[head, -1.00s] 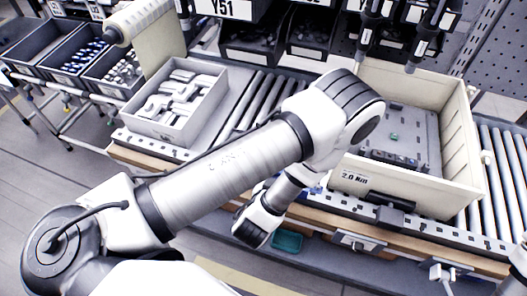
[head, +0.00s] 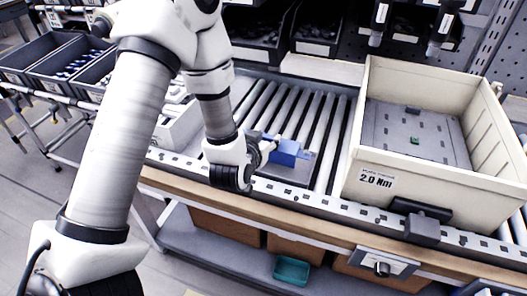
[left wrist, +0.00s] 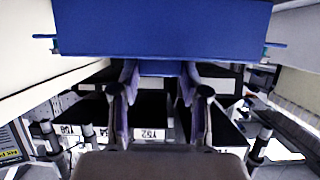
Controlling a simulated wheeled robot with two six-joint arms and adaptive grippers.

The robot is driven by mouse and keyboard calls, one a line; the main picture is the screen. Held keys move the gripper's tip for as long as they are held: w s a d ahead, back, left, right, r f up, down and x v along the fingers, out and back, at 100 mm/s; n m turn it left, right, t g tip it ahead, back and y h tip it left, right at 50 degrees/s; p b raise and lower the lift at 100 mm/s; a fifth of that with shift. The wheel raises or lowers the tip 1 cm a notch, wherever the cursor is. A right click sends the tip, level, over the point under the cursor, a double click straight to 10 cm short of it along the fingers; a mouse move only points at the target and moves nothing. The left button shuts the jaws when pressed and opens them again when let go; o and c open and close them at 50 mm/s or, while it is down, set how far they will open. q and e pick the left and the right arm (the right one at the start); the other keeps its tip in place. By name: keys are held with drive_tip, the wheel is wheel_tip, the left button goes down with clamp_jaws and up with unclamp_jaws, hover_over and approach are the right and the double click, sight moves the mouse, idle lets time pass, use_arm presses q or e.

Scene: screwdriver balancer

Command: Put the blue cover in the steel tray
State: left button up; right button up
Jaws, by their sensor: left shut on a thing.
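The blue cover (head: 286,152) is a small blue block-like part over the roller conveyor, left of the cream bin. My left gripper (head: 268,147) is shut on it from the left side. In the left wrist view, the blue cover (left wrist: 162,28) fills the top between the gripper's two fingers (left wrist: 160,85). A flat grey metal tray-like surface (head: 290,174) shows just under the cover; most of it is hidden, and I cannot tell whether the cover touches it. My right gripper is not in view.
A cream bin (head: 440,195) marked 2.0 Nm stands right, with a grey plate (head: 415,135) inside. Bare rollers (head: 325,125) lie between bin and arm. A light grey box (head: 180,122) is partly behind my left arm. A teal tray (head: 291,271) sits below.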

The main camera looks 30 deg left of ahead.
use_arm(q)
drive_tip(key=shift+w+a+f, duration=0.25)
drive_tip(key=shift+a+f, duration=0.05)
drive_tip(key=shift+a, duration=0.2)
drive_tip(key=shift+w+a+f, duration=0.2)
drive_tip(key=shift+a+f, duration=0.05)
drive_tip(key=shift+a, duration=0.25)
drive_tip(key=f, duration=0.2)
drive_tip(key=shift+w+d+f, duration=0.1)
drive_tip(key=shift+d+f, duration=0.15)
drive_tip(key=shift+f, duration=0.1)
drive_tip(key=shift+a, duration=0.1)
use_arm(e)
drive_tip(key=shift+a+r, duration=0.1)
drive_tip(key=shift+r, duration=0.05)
use_arm(q)
drive_tip(key=o, duration=1.2)
